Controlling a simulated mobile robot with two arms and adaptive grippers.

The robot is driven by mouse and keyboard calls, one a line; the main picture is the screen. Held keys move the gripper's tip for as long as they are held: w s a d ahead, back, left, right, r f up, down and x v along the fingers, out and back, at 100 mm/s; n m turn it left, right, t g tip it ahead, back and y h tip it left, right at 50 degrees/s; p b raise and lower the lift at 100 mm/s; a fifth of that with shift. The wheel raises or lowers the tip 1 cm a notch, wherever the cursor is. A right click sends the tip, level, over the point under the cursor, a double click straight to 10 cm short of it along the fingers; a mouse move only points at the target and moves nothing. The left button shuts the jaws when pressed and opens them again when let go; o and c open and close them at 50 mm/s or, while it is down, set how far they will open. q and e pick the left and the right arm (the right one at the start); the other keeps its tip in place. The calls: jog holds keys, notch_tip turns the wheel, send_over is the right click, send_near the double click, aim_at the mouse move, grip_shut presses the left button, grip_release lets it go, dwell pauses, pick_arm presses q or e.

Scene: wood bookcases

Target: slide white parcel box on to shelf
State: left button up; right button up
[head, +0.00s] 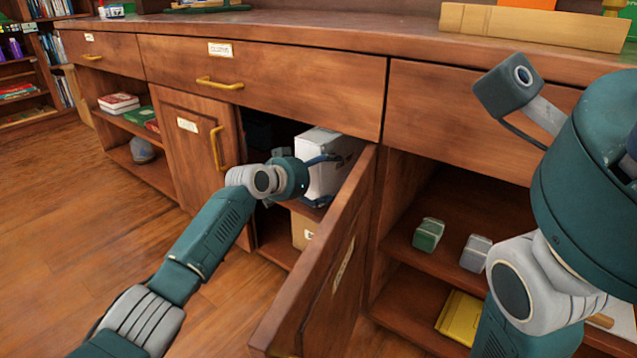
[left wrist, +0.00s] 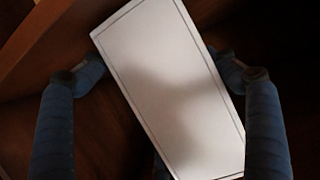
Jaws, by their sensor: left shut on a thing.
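The white parcel box (head: 325,169) stands upright at the mouth of the open cupboard in the head view, partly over its upper shelf (head: 304,209). My left gripper (head: 325,172) is at the front of the box, shut on it. In the left wrist view the white box (left wrist: 170,90) appears tilted between the two fingers of my left gripper (left wrist: 160,85). The back of the box and its exact contact with the shelf are hidden. My right arm shows at the right of the head view, but its fingers cannot be made out.
The cupboard's right door (head: 325,265) stands open towards me, just right of my left arm. The left door (head: 195,150) has a brass handle. A cardboard box (head: 303,231) sits below the shelf. Right shelves hold a green box (head: 428,234) and a grey box (head: 475,252).

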pick_arm(q)
jog(key=shift+d+r, duration=0.1)
jog(key=shift+r, duration=0.1)
jog(key=o, duration=1.3)
jog(key=shift+o, duration=0.2)
jog(key=shift+f, duration=0.2)
jog(key=v, duration=1.2)
